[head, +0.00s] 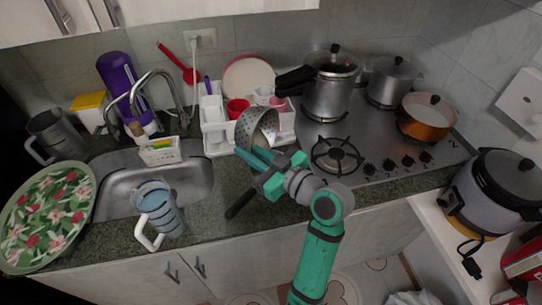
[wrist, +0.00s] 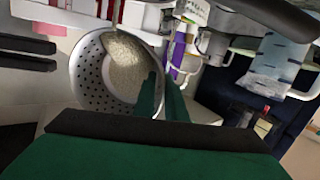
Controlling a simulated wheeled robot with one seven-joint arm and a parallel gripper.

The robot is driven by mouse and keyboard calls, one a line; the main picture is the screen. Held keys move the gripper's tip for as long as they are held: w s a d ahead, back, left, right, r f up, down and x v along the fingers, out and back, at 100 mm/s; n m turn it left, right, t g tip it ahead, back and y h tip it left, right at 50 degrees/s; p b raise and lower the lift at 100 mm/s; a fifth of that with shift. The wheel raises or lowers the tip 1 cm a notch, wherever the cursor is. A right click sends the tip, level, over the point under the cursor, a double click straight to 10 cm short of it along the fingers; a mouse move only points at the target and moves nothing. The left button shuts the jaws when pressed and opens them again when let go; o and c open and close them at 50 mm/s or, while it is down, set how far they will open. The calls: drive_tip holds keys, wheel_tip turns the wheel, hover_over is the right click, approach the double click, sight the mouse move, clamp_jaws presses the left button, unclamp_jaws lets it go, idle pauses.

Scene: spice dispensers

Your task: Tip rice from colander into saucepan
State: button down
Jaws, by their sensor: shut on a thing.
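The colander (head: 257,125) is a grey metal bowl with holes, tilted on its side above the counter, left of the stove. My gripper (head: 262,168) is shut on its handle; the exact grip is partly hidden by the fingers. A dark handle end (head: 240,203) sticks out below the gripper. In the wrist view the colander (wrist: 88,75) holds pale rice (wrist: 125,75), gathered toward the right side of the bowl and reaching its upper rim. A copper-coloured pan (head: 427,122) with a pale interior stands on the stove's right side; it may be the saucepan.
A pressure cooker (head: 330,95) and a lidded steel pot (head: 390,82) stand on the stove behind a bare front burner (head: 337,155). A white dish rack (head: 215,130) is behind the colander. The sink (head: 115,185) and a jug (head: 157,208) are left. A rice cooker (head: 495,190) stands right.

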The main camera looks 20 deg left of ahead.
drive_tip(key=shift+s+d+r+m+t+y+b, duration=0.15)
drive_tip(key=shift+d+t+y+b, duration=0.25)
drive_tip(key=shift+y+b, duration=0.5)
drive_tip(key=shift+w+d+m+t+y+b, duration=0.1)
drive_tip(key=shift+d+m+t+y+b, duration=0.1)
drive_tip(key=shift+d+y+b, duration=0.6)
idle(1.0)
drive_tip(key=shift+s+d+m+t+y, duration=0.15)
drive_tip(key=shift+d+m+t+y, duration=0.2)
drive_tip(key=shift+y, duration=0.45)
idle(0.8)
